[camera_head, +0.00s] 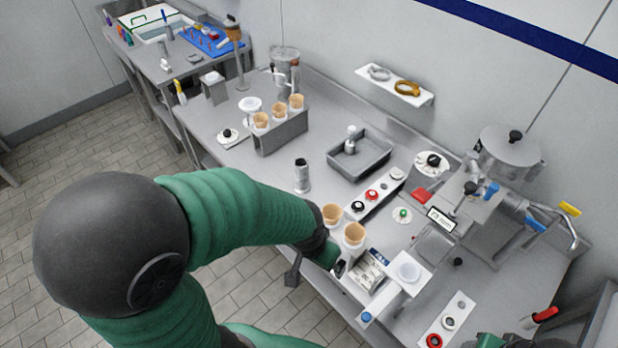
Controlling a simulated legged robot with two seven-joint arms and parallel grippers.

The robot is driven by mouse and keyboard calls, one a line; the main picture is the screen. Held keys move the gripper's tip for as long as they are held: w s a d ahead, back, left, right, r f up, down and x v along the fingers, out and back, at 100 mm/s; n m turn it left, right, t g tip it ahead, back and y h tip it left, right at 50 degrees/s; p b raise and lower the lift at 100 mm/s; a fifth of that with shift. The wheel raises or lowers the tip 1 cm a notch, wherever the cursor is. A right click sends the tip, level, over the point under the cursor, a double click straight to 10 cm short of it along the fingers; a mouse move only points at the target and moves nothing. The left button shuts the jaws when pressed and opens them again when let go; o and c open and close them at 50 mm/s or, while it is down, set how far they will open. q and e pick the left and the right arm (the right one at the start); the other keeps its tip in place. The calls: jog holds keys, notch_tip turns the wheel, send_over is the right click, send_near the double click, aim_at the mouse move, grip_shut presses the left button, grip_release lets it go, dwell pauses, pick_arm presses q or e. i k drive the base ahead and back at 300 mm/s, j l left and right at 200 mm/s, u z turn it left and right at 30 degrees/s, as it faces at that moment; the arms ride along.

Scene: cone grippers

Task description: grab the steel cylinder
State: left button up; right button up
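A small upright steel cylinder (302,178) with a dark top stands on the steel worktop, left of the middle. Another small metal cylindrical piece (350,142) stands in the grey tray behind it; I cannot tell which one the task means. My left arm, green-sleeved with a dark round joint, crosses from the left. Its dark gripper end (318,262) is at the front edge of the worktop, below and apart from the steel cylinder. Its fingers are partly hidden by the arm, so their opening is unclear. My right gripper is not in view; some green sleeve shows at the bottom right.
A holder with several cones (280,132) stands behind the cylinder. The grey tray (372,160) and a button panel (363,205) lie to its right. More cones (354,235) stand near my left gripper. A large machine (508,160) fills the right.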

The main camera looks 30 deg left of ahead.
aim_at(301, 184)
jog(key=i+j+u, duration=0.1)
jog(key=j, duration=0.35)
jog(key=i+j+u, duration=0.1)
jog(key=j, duration=0.35)
jog(key=i+j+u, duration=0.1)
jog(key=j, duration=0.35)
jog(key=i+j+u, duration=0.1)
jog(key=i+j, duration=0.15)
jog(key=j, duration=0.15)
jog(key=i+j+u, duration=0.1)
jog(key=j, duration=0.3)
jog(key=i+j+u, duration=0.1)
jog(key=i+j, duration=0.2)
jog(key=j, duration=0.1)
